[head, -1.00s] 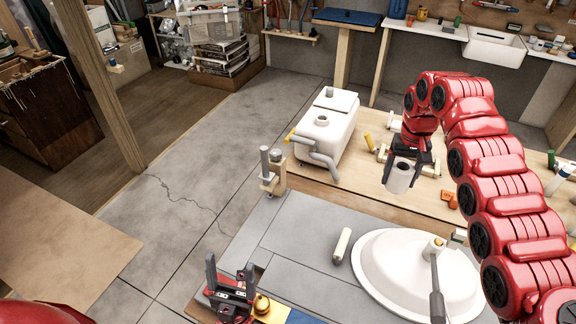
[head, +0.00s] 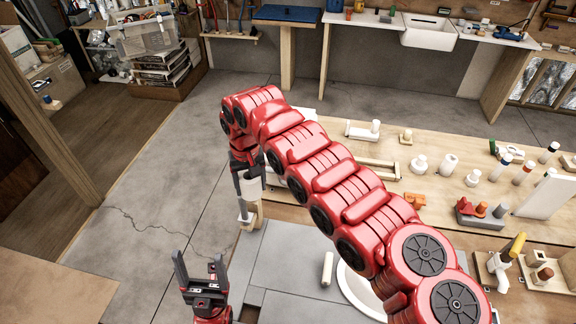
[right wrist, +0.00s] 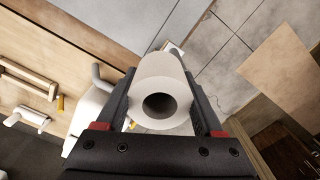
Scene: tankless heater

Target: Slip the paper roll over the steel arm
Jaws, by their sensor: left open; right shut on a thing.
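The white paper roll (head: 252,188) is held upright in my right gripper (head: 246,182), which is shut on it. In the right wrist view the roll (right wrist: 163,80) sits between both fingers, its dark hole facing the camera. In the head view it appears just above a small wooden stand (head: 255,219) with a grey metal piece (head: 242,212), apparently the steel arm. The roll and gripper hide much of this stand, and I cannot tell whether the roll touches it. My left gripper (head: 201,268) is open and empty, lower left.
My right arm covers the middle of the head view and hides most of the white tank and the white basin (head: 357,288). A white cylinder (head: 327,268) lies on the grey worktop (head: 286,262). The wooden bench (head: 440,150) holds many small parts. Bare floor lies left.

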